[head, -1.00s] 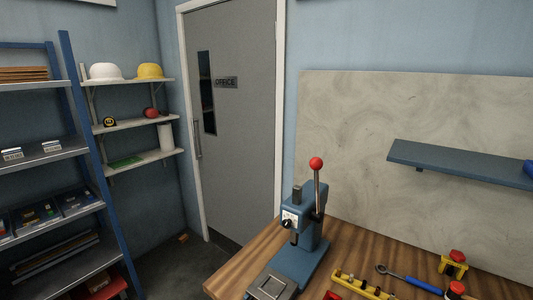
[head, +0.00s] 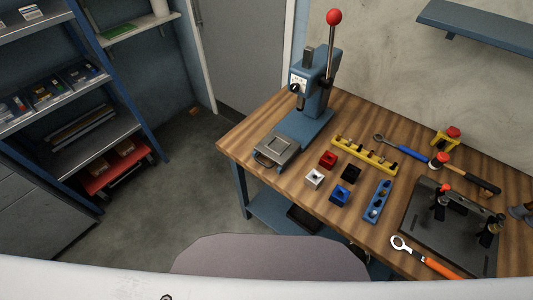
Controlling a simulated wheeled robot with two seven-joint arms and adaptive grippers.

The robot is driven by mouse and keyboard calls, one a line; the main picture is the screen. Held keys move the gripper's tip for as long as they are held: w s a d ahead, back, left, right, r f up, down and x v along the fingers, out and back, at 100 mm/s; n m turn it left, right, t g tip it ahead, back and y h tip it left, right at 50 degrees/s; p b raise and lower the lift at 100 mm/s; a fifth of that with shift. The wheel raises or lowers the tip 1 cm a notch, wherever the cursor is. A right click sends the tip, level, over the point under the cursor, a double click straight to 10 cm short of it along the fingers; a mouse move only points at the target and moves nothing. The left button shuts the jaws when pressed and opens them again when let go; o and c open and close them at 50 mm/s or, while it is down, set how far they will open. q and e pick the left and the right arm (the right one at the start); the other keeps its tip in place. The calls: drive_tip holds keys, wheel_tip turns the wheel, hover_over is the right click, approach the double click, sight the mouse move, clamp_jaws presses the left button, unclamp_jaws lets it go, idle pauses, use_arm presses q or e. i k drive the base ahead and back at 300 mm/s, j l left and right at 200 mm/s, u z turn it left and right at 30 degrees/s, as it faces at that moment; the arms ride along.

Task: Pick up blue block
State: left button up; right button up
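The blue block (head: 341,194) is a small cube with a hole in its top. It sits on the wooden workbench (head: 235,143) in the head view, near the front edge. A black block (head: 351,174) is just behind it, a white block (head: 314,179) is to its left, and a red block (head: 328,159) is further back. A blue holed rail (head: 378,202) lies to its right. Neither of my grippers shows in the head view.
A blue lever press (head: 315,95) with a red knob stands at the back left of the bench. A yellow rail (head: 364,154), a dark clamp plate (head: 450,227), a hammer (head: 470,175) and wrenches crowd the right. A grey rounded shape (head: 270,257) is in front of the bench.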

sight(335, 198)
drive_tip(key=z, duration=0.95)
